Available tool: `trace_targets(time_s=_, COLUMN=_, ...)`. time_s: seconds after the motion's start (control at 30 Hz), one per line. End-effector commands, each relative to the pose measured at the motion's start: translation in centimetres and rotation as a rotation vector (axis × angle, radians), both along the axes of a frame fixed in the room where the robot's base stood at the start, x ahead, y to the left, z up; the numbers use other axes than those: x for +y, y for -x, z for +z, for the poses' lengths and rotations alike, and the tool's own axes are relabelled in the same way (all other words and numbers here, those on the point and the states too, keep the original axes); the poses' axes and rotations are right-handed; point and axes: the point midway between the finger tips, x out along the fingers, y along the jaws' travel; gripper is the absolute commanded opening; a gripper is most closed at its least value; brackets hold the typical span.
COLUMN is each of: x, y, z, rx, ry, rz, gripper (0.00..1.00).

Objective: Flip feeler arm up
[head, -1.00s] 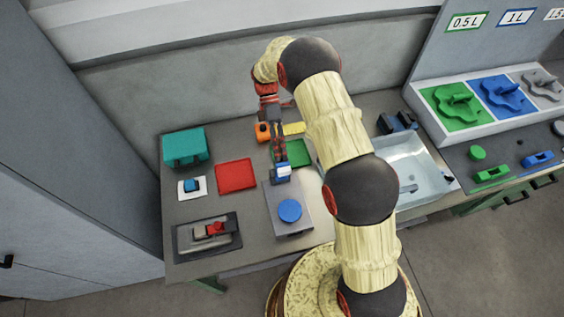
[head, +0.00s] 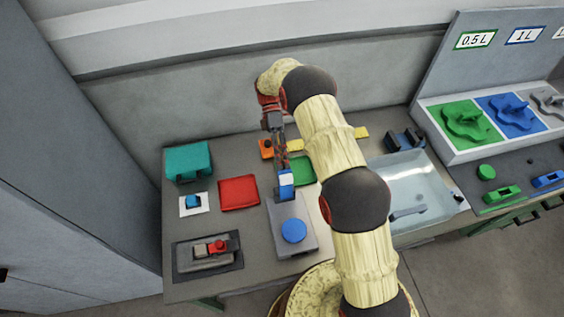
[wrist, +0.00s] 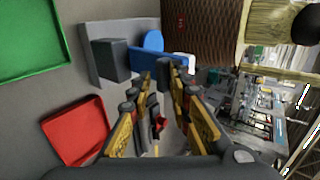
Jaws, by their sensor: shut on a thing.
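The labeller is a grey plate (head: 297,247) with a round blue disc (head: 294,230) on top. At its far end is a small blue and white part (head: 287,184), which I take to be the feeler arm. In the wrist view it appears as a blue bar (wrist: 162,58) beside a dark grey block (wrist: 115,60). My gripper (head: 284,166) reaches down to this blue part from behind and is shut on it. In the wrist view the fingertips (wrist: 165,70) cover part of the bar. The exact contact is hidden.
A red tray (head: 238,192) lies left of the labeller, and a green tray (head: 303,169) sits close behind it. A teal box (head: 188,162) and a grey device with a red part (head: 210,251) stand further left. A clear basin (head: 420,190) is to the right.

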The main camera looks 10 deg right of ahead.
Motion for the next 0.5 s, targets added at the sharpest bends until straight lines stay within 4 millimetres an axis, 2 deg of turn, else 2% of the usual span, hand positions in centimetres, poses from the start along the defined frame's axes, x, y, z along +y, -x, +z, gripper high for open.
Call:
trace_targets(time_s=0.03, x=-0.13, y=1.16, z=-2.77, rx=0.019, ry=0.003, rz=0.001, gripper=0.0)
trace_targets(time_s=0.17, x=-0.13, y=1.16, z=-2.77, rx=0.019, ry=0.003, rz=0.001, gripper=0.0)
trace_targets(time_s=0.2, x=-0.13, y=1.16, z=-2.78, rx=0.019, ry=0.003, rz=0.001, gripper=0.22)
trace_targets(time_s=0.23, x=-0.13, y=1.16, z=-2.78, rx=0.019, ry=0.003, rz=0.001, gripper=0.23)
trace_targets(time_s=0.3, x=-0.13, y=1.14, z=-2.73, rx=0.019, ry=0.003, rz=0.001, gripper=0.39)
trace_targets(time_s=0.33, x=-0.13, y=1.12, z=-2.7, rx=0.018, ry=0.003, rz=0.001, gripper=0.42)
trace_targets(time_s=0.4, x=-0.13, y=1.06, z=-2.62, rx=0.017, ry=0.003, rz=0.001, gripper=0.44)
trace_targets(time_s=0.5, x=-0.12, y=0.99, z=-2.51, rx=0.015, ry=0.003, rz=0.001, gripper=0.42)
